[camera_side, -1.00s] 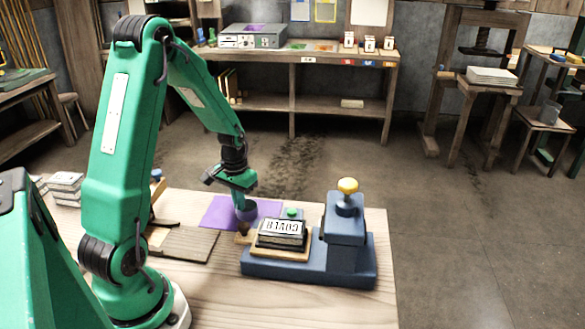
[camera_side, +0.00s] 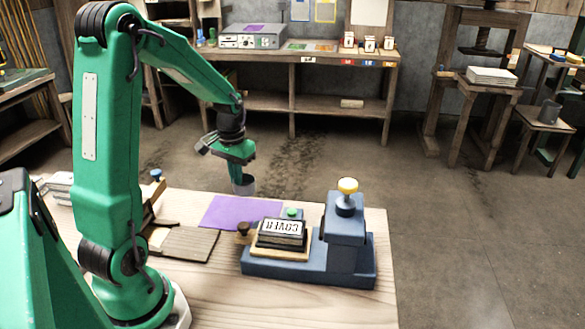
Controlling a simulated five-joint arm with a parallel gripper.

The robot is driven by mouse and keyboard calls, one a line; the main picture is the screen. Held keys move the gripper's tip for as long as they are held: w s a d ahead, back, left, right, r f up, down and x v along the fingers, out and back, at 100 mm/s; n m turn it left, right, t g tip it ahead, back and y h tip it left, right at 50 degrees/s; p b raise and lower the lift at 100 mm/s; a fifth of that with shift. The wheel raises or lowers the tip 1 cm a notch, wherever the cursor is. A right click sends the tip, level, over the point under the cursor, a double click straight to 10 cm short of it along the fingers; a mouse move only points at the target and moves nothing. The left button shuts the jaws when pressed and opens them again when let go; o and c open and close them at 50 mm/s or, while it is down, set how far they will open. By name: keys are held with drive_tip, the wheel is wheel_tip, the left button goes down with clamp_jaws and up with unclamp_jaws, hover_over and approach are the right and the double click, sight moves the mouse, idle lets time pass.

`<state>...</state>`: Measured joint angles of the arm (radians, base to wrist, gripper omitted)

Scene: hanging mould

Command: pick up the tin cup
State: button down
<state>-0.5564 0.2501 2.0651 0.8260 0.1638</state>
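The tin cup (camera_side: 244,187) is a small grey cup hanging at the fingertips of my gripper (camera_side: 238,172). My gripper points down and appears shut on the cup near its rim; the fingers partly hide the far side. The cup looks roughly upright. It is held above the back of the wooden table (camera_side: 340,305), clear of the purple sheet (camera_side: 228,212).
A blue press (camera_side: 345,240) with a yellow knob stands at the table's right, with a block marked COVER (camera_side: 282,232) on its bed. A small brown knob (camera_side: 243,229) is beside it. A grey mug (camera_side: 550,112) stands on a far stool.

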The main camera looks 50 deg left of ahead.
drive_tip(key=shift+r, duration=0.75)
